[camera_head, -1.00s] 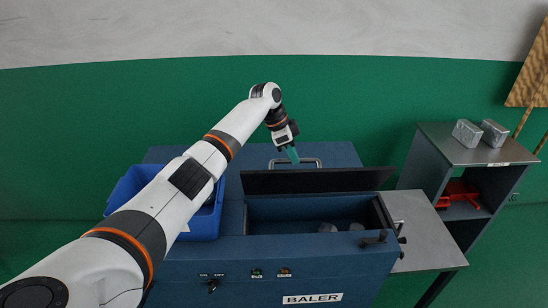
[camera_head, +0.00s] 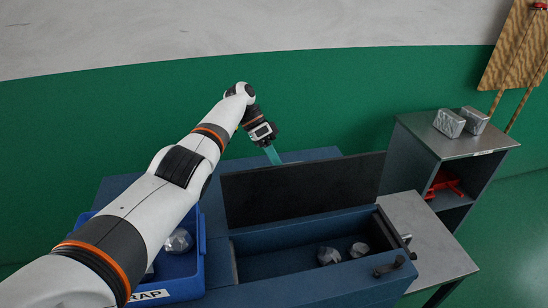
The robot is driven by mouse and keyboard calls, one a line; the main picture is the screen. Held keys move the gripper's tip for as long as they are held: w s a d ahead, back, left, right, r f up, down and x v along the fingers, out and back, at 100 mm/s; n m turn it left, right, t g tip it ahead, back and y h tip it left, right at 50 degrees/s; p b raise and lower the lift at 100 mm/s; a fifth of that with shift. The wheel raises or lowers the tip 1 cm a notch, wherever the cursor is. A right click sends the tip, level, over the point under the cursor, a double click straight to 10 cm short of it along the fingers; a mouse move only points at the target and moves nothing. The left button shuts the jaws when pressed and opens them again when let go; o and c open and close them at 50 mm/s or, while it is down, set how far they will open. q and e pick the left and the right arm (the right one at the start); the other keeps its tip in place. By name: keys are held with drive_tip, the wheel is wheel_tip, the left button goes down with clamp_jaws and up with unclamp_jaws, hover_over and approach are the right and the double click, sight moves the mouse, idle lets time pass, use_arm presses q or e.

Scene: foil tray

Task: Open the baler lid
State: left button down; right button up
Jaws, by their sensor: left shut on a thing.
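The baler lid (camera_head: 300,190) is raised at the back of the blue baler (camera_head: 320,292), its dark face toward me. The baler's chamber is open in front of it, with two crumpled foil lumps (camera_head: 328,256) inside. My left gripper (camera_head: 272,156) reaches behind the lid's top edge, its teal fingers pointing down. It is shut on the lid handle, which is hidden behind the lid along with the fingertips. My right gripper is not in view.
A blue scrap bin (camera_head: 199,262) with foil lumps stands at the left, partly under my left arm. A grey side table (camera_head: 425,240) adjoins the baler's right. A shelf (camera_head: 462,147) beyond holds two foil blocks (camera_head: 449,123) and a red object (camera_head: 443,185).

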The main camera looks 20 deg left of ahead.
use_arm(q)
drive_tip(key=shift+s+f, duration=0.25)
drive_tip(key=shift+f, duration=0.4)
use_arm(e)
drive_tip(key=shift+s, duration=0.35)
use_arm(q)
drive_tip(key=c, duration=1.4)
unclamp_jaws()
drive_tip(key=shift+w+d+r, duration=0.1)
drive_tip(key=shift+w, duration=0.05)
drive_tip(key=shift+r, duration=0.1)
drive_tip(key=shift+r, duration=0.1)
